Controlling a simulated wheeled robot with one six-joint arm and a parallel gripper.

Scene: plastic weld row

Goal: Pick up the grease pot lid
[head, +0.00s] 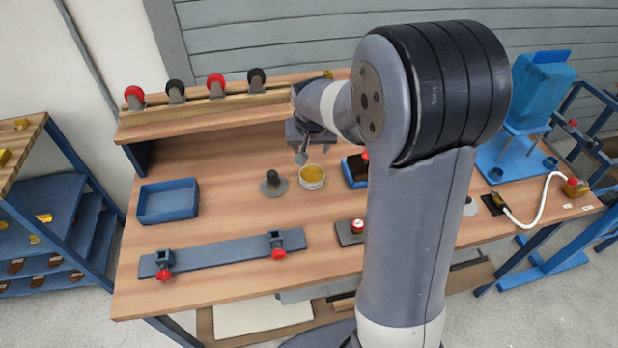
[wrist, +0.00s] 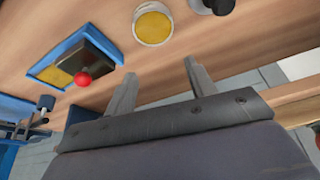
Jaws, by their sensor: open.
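The grease pot lid (head: 273,186) appears to be the grey disc with a dark knob on the wooden bench. It lies just left of the open round pot (head: 312,178) with yellow grease inside. In the wrist view the pot (wrist: 152,26) is near the top middle, and the lid (wrist: 206,6) is cut off by the top edge. My gripper (wrist: 160,74) is open, with nothing between its fingers. In the head view my gripper (head: 301,157) hangs behind the pot and lid, apart from both; its fingers are small there.
A blue tray (head: 150,215) and a blue rail (head: 215,256) with red-knobbed clamps lie left and front. A blue-edged box (head: 347,176) with a red knob stands right of the pot, partly behind my arm. A raised shelf (head: 200,125) with casters runs along the back.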

